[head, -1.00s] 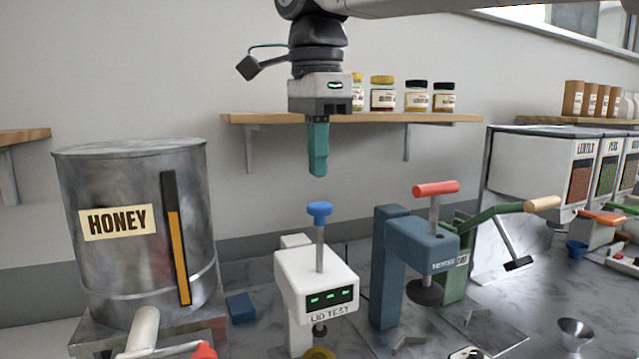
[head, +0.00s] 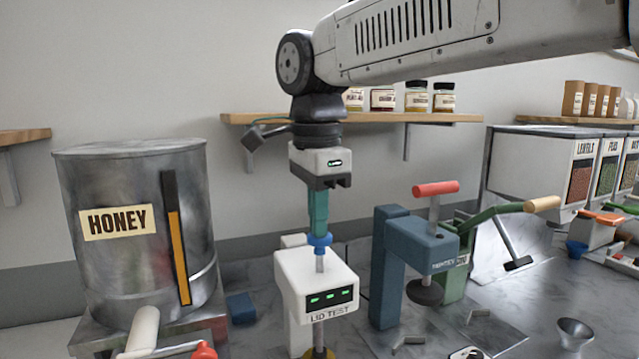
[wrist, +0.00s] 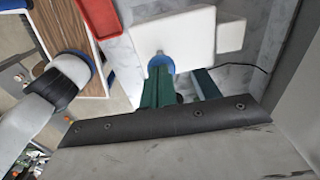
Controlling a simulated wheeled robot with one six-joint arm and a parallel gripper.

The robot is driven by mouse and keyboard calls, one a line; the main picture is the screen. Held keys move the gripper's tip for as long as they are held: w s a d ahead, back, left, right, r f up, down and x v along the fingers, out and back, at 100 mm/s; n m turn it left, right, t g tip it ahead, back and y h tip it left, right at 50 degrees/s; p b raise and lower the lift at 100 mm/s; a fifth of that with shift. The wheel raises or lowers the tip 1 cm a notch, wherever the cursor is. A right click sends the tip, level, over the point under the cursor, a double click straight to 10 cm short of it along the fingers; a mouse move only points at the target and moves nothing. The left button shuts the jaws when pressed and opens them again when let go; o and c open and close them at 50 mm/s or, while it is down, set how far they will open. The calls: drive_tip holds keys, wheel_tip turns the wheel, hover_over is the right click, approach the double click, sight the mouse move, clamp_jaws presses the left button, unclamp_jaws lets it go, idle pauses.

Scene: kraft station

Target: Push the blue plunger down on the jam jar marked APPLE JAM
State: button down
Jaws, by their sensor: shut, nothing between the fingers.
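The blue plunger (head: 320,243) stands upright on top of the white LID TEST press (head: 315,280), with a short length of shaft showing under its knob. My gripper (head: 318,228) is shut and empty, pointing straight down, its teal fingertips against the top of the knob. In the wrist view the blue knob (wrist: 161,63) shows just beyond the fingertips (wrist: 158,78). The lower rod of the press reaches down to a yellow lid (head: 319,353) at the bottom edge of the head view. The jar under it and its label are out of view.
A blue press with a red handle (head: 436,188) stands close to the right. A large metal HONEY drum (head: 135,250) stands to the left. A shelf (head: 400,118) with several jars is on the wall behind. A metal cup (head: 575,333) stands at front right.

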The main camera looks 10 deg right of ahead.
drive_tip(key=shift+s+f, duration=0.2)
drive_tip(key=shift+f, duration=1.4)
drive_tip(key=shift+w+r, duration=0.1)
drive_tip(key=shift+r, duration=0.5)
wheel_tip(320, 180, up, 15)
drive_tip(key=shift+s+a, duration=0.15)
drive_tip(key=shift+s, duration=0.05)
drive_tip(key=shift+f, duration=0.15)
